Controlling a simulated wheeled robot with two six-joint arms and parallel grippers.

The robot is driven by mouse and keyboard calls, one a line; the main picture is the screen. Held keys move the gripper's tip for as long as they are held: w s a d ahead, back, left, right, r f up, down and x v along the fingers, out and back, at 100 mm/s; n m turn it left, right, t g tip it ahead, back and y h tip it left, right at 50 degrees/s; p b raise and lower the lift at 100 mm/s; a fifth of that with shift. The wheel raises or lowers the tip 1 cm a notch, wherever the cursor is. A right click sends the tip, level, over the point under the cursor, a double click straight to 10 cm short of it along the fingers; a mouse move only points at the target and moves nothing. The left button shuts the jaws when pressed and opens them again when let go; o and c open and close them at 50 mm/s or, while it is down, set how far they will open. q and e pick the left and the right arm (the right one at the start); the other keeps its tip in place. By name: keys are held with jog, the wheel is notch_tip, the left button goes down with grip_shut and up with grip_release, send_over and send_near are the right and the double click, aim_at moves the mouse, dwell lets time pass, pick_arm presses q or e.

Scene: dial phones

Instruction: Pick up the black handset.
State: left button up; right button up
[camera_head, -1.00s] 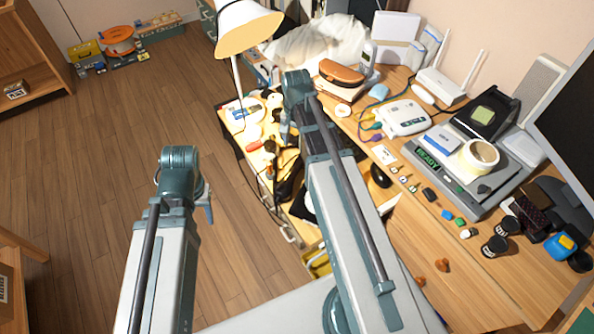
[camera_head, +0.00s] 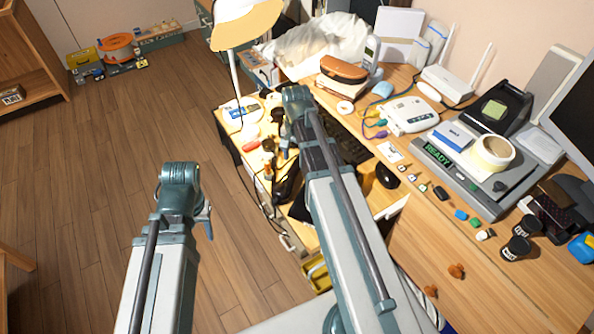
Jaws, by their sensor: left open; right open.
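A black, long, curved object that looks like the black handset (camera_head: 287,184) lies on the near left part of the wooden desk, partly hidden by my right arm. A thin black cord runs near it. My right gripper (camera_head: 287,140) is over the desk, just beyond this object in the picture; its jaws are small and partly hidden by its wrist. I cannot tell any contact. My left gripper (camera_head: 208,217) hangs over the floor to the left of the desk, apart from everything, and appears empty.
A lamp (camera_head: 245,25) stands at the desk's far left. A grey cordless phone (camera_head: 371,52), a brown case (camera_head: 343,70), a white router (camera_head: 446,84) and a grey device with a tape roll (camera_head: 493,153) crowd the desk. The wooden floor (camera_head: 90,190) at left is clear.

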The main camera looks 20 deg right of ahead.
aim_at(297, 164)
jog(key=f+b, duration=0.2)
jog(key=f, duration=0.1)
jog(key=f+b, duration=0.1)
jog(key=shift+w+d+f, duration=0.15)
jog(key=shift+w+d, duration=0.05)
jog(key=shift+w, duration=0.05)
grip_shut()
